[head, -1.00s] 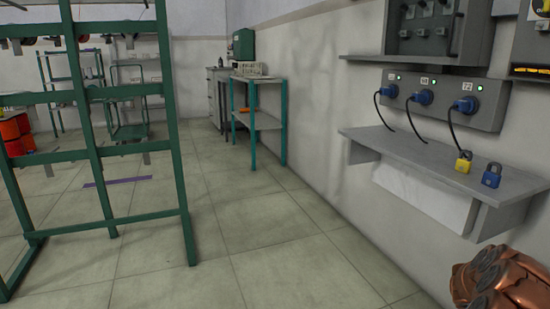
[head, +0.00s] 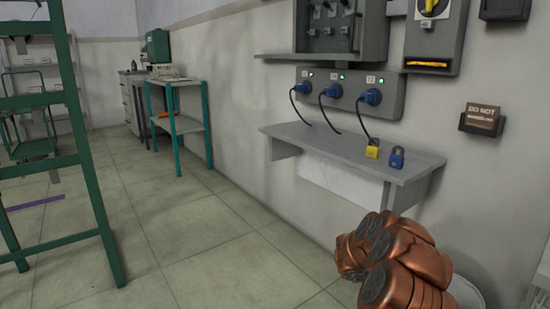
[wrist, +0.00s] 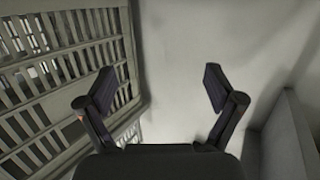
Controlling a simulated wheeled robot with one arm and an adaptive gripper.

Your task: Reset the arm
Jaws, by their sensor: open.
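In the wrist view my gripper (wrist: 160,85) is open. Its two dark fingers stand wide apart with nothing between them, in front of a plain pale surface. Neither finger visibly touches anything. My gripper does not clearly show in the head view. Copper-coloured rounded links at the lower right of the head view look like my bent arm, below and in front of the wall shelf (head: 415,165).
A yellow padlock (head: 372,151) and a blue padlock (head: 397,158) are at the shelf's front edge. Blue plugs sit in the socket panel (head: 350,90). A teal-legged table (head: 180,125) and a green frame (head: 88,165) stand left. The middle floor is clear.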

